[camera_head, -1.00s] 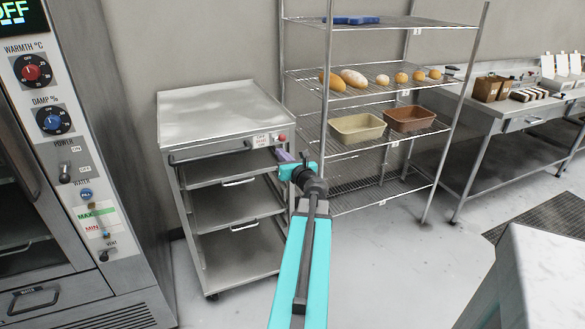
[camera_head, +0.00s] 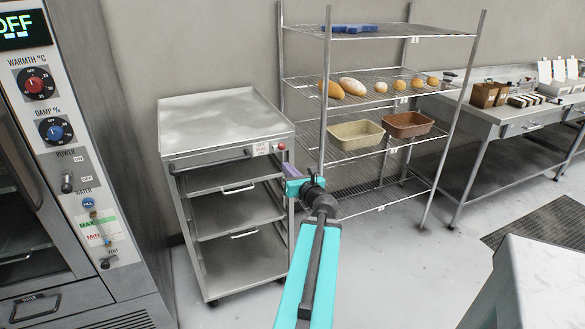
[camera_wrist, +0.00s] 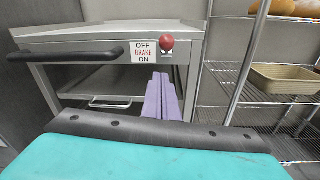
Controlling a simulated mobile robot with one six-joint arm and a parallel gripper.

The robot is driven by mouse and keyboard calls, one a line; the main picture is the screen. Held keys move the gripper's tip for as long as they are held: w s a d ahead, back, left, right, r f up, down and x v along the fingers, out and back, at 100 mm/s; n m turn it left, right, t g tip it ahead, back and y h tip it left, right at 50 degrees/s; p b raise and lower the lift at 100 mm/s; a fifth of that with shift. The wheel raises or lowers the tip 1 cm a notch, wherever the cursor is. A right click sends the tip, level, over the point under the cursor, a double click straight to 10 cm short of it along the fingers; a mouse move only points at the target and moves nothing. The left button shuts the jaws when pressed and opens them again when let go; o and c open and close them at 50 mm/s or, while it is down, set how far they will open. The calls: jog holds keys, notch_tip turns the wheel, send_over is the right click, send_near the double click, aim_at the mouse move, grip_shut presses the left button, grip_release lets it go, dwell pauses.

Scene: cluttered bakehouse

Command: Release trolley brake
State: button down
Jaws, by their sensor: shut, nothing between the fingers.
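The steel trolley (camera_head: 222,126) stands left of the wire rack, with a flat top, a black push handle (camera_head: 210,160) and shelves below. In the wrist view, a label (camera_wrist: 144,52) reads OFF, BRAKE, ON from top to bottom. The red brake knob (camera_wrist: 167,44) is right of this label, near the OFF word; it also shows in the head view (camera_head: 281,147). My gripper (camera_wrist: 163,82) has purple fingers that are shut and empty. In the wrist view the fingertips appear just below the knob. I cannot tell whether they touch it.
A wire rack (camera_head: 330,90) with loaves and two loaf tins stands close on the right. An oven-like cabinet (camera_head: 75,200) with knobs stands at the left. A steel worktop (camera_head: 535,250) is at the lower right. Floor (camera_head: 390,265) is clear between.

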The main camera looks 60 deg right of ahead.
jog(key=shift+s+a+r+p, duration=0.3)
jog(key=shift+s+p, duration=0.1)
jog(key=shift+p, duration=1.8)
jog(key=shift+s+a+r+p, duration=0.15)
jog(key=shift+s+a+p, duration=0.2)
jog(key=shift+p, duration=1.8)
jog(key=shift+p+v, duration=1.15)
jog(key=shift+p, duration=0.7)
jog(key=shift+s+r, duration=0.1)
jog(key=shift+r, duration=0.05)
